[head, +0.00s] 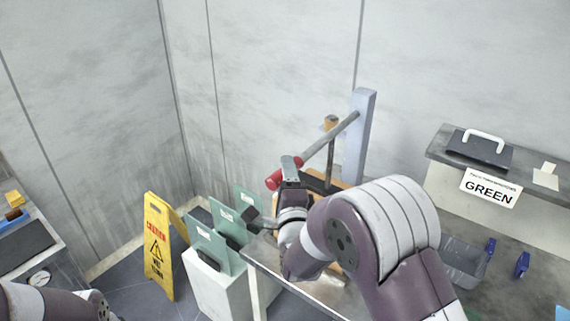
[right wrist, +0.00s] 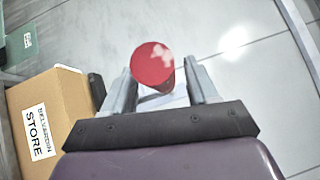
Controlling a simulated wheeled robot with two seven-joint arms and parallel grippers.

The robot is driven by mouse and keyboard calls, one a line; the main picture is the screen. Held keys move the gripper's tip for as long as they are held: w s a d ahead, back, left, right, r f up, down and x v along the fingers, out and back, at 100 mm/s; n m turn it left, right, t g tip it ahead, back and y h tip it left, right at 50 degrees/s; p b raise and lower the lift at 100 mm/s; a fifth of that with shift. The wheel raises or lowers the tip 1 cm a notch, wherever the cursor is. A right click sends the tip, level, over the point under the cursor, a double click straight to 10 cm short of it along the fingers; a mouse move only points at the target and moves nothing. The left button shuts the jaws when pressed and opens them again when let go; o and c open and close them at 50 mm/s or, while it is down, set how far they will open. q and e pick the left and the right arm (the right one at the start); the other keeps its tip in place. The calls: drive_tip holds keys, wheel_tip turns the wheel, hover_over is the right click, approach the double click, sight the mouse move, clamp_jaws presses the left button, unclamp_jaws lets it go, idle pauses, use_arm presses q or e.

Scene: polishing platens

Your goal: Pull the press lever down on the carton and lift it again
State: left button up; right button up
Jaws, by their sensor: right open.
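The press has a pale blue-grey post (head: 361,140) and a grey lever (head: 331,138) that slopes down to the left to a red grip (head: 272,181). The red grip's round end (right wrist: 152,64) shows in the right wrist view. My right gripper (head: 291,170) is at the red grip; in the right wrist view its open fingers (right wrist: 160,75) stand on either side of the grip. A brown carton (right wrist: 48,108) with a STORE label shows left of the fingers. In the head view my right arm hides much of the press base. My left gripper is out of view.
Green panels (head: 215,245) stand in a white bin left of the press table (head: 292,285). A yellow wet-floor sign (head: 158,240) is farther left. At right are a shelf with a GREEN label (head: 490,188) and a grey bin (head: 462,262).

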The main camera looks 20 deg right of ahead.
drive_tip(key=shift+w+d+r, duration=0.1)
drive_tip(key=shift+w+r, duration=0.05)
drive_tip(key=shift+w, duration=0.4)
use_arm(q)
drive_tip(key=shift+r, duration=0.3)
use_arm(e)
drive_tip(key=shift+w+d, duration=0.1)
